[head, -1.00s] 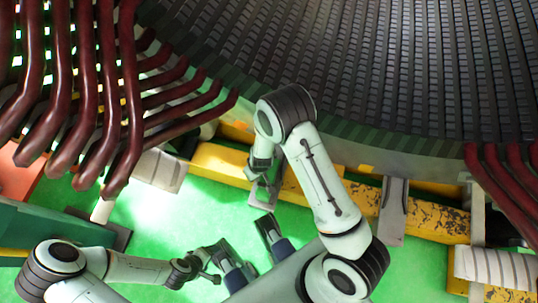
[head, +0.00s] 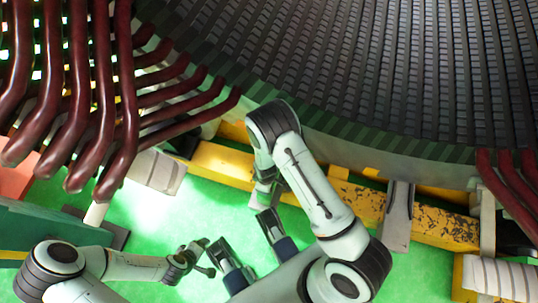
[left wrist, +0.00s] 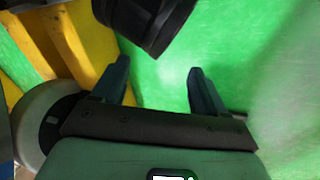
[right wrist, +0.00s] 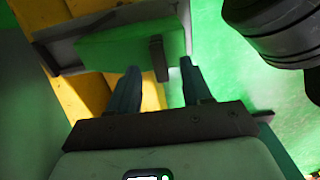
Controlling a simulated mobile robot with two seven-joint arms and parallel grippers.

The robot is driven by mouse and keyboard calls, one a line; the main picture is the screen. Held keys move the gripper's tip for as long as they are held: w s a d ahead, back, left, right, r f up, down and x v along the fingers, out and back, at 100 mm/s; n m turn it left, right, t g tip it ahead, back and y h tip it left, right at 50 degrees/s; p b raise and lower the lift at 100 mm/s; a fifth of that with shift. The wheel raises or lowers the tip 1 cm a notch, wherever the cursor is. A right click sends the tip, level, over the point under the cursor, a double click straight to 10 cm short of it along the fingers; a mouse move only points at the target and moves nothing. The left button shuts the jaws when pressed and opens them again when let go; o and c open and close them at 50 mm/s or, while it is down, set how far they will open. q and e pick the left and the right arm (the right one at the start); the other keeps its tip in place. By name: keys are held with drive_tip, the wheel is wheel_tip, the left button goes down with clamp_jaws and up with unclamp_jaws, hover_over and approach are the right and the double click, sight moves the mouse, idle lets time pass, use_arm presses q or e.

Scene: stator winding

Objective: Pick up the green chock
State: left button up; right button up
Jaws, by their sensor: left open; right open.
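The green chock (right wrist: 115,48) is a green block with a dark upright tab (right wrist: 158,58). In the right wrist view it rests against a grey bracket just ahead of my right gripper (right wrist: 159,68). That gripper is open. The tab appears between its two fingertips; I cannot tell whether they touch the chock. In the head view my right gripper (head: 264,190) is at the yellow beam, and the chock cannot be made out there. My left gripper (left wrist: 157,67) is open and empty over the green floor. It shows in the head view (head: 207,258) at the lower left.
A yellow beam (head: 220,160) runs below the large dark stator (head: 400,80). Dark red bent bars (head: 75,100) hang at the left. A grey bracket (head: 398,215) stands on the beam at the right.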

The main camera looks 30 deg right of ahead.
sight(267, 200)
wheel_tip(267, 200, down, 4)
drive_tip(key=shift+w+b, duration=0.1)
drive_tip(key=shift+b, duration=0.65)
drive_tip(key=shift+f, duration=0.5)
use_arm(q)
drive_tip(key=w, duration=0.1)
drive_tip(key=w+a+f, duration=0.1)
drive_tip(key=w+f, duration=0.1)
drive_tip(key=shift+a+t, duration=0.3)
drive_tip(key=shift+t, duration=0.1)
use_arm(e)
drive_tip(key=shift+r, duration=0.1)
drive_tip(key=shift+c, duration=0.3)
clamp_jaws()
drive_tip(key=shift+w, duration=0.1)
use_arm(q)
drive_tip(key=shift+r, duration=0.1)
use_arm(e)
drive_tip(key=shift+r, duration=0.1)
